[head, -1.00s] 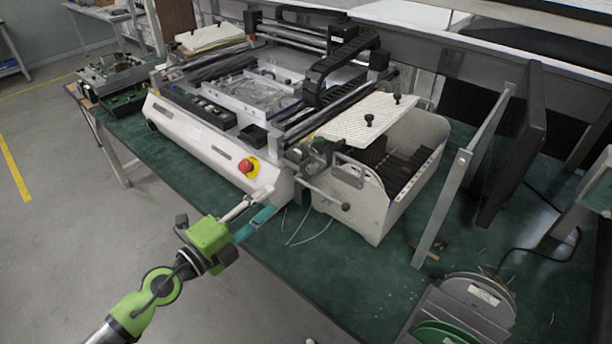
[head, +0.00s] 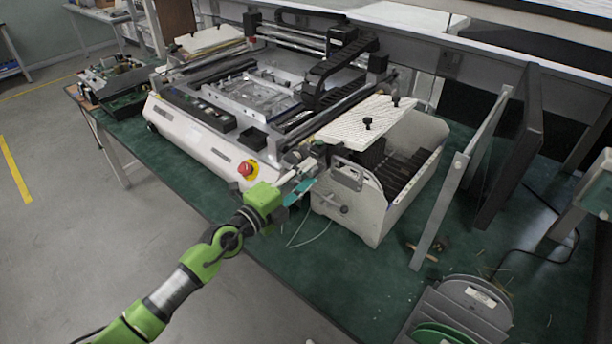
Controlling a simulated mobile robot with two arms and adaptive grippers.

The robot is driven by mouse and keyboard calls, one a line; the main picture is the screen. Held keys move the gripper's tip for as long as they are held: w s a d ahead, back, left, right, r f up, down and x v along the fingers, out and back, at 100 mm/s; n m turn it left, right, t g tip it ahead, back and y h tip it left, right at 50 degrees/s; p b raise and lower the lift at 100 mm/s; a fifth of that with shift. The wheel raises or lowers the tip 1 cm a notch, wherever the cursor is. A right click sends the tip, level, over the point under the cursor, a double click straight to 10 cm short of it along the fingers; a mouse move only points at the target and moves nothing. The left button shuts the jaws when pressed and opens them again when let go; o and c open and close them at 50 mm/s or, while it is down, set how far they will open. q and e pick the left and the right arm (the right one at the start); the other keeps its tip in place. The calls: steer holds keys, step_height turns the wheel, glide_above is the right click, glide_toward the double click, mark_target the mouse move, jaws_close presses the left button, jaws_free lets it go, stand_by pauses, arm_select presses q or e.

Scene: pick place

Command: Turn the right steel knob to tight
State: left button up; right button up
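The white machine (head: 205,138) stands on the green table, with a red button on a yellow base at its front right corner. Small steel knob-like parts (head: 292,157) show at the machine's right end, just beyond my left gripper. My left gripper (head: 309,175) reaches in from the lower left. Its pale finger and teal-padded finger are apart, with a gap between them. I cannot tell whether its tips touch a knob. Another small grey knob (head: 345,210) sits on the front of the white slotted box, to the right of the gripper. My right gripper is not in view.
The white slotted box (head: 378,213) stands close to the gripper's right, with a perforated white plate (head: 358,122) above it. A slanted metal bar (head: 452,200) and reels (head: 462,310) are farther right. Thin loose wires lie on the green table (head: 320,275).

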arm_select(q)
jaws_close()
steer(key=shift+m+p, duration=0.4)
steer(key=shift+m, duration=1.7)
jaws_free()
steer(key=v, duration=1.2)
